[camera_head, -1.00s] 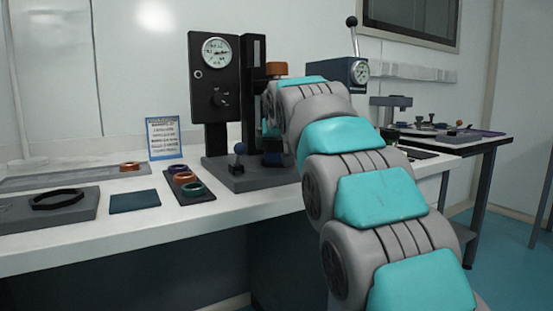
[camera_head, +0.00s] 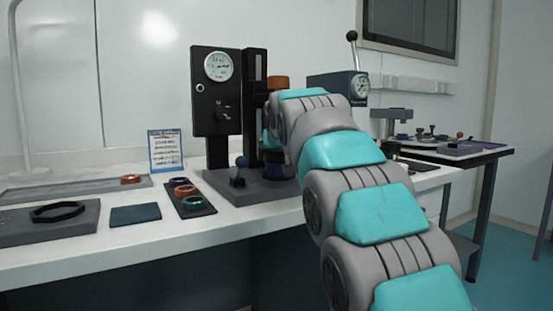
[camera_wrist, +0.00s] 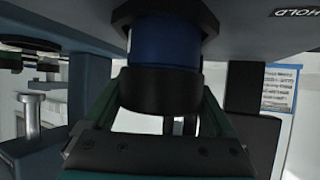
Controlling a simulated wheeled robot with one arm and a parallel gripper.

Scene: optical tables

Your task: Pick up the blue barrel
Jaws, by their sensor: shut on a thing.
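The blue barrel (camera_wrist: 165,42) shows at the top middle of the wrist view, a blue cylinder with a black band at its lower end in the picture and a dark collar at its upper end. My gripper (camera_wrist: 160,92) is shut on it, with one green-grey finger on each side of the black band. Whether the barrel still touches the dark part beyond it, I cannot tell. In the head view my arm reaches to the black press stand (camera_head: 222,95) and hides most of the gripper and barrel.
A tray of coloured rings (camera_head: 194,210), a dark pad (camera_head: 135,215) and a sign (camera_head: 165,150) lie or stand to the left. A blue-grey gauge box (camera_head: 335,88) stands behind my arm.

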